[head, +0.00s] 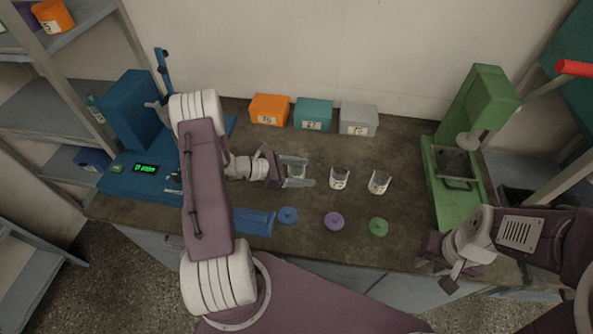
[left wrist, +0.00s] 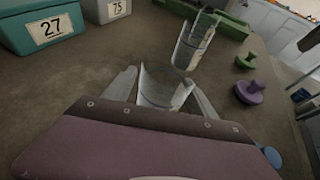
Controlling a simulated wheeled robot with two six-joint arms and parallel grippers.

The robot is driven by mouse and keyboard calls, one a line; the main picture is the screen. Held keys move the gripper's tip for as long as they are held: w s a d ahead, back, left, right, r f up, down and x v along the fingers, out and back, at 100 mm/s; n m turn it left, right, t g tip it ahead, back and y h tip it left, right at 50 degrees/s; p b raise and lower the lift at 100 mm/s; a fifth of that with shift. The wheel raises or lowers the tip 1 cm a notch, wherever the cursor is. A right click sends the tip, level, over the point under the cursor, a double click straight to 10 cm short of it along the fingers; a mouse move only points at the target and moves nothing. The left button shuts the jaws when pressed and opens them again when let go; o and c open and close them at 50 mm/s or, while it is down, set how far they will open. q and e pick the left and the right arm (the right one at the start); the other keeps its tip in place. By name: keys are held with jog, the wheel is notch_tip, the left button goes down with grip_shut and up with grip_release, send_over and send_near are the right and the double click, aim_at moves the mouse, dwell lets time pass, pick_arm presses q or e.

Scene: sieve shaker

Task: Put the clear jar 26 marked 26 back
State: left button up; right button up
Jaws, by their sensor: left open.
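Three clear jars stand in a row on the bench: a left jar (head: 295,171), a middle jar (head: 340,178) and a right jar (head: 379,182). Their label numbers are too small to read, so I cannot tell which is 26. My left gripper (head: 298,174) is open, with its fingers on either side of the left jar. In the left wrist view this near jar (left wrist: 163,90) stands between the fingers, its lower part hidden by the gripper body. Another jar (left wrist: 194,45) stands just beyond. My right gripper (head: 450,276) hangs near the bench's front right; its jaw state is unclear.
Orange (head: 269,109), teal (head: 313,114) and grey (head: 358,119) bins line the back; the teal one reads 27. Blue (head: 288,215), purple (head: 334,221) and green (head: 378,227) lids lie in front. A blue machine (head: 135,175) stands left, a green press (head: 460,170) right.

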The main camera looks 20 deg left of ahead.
pick_arm(q)
jog(key=v, duration=1.2)
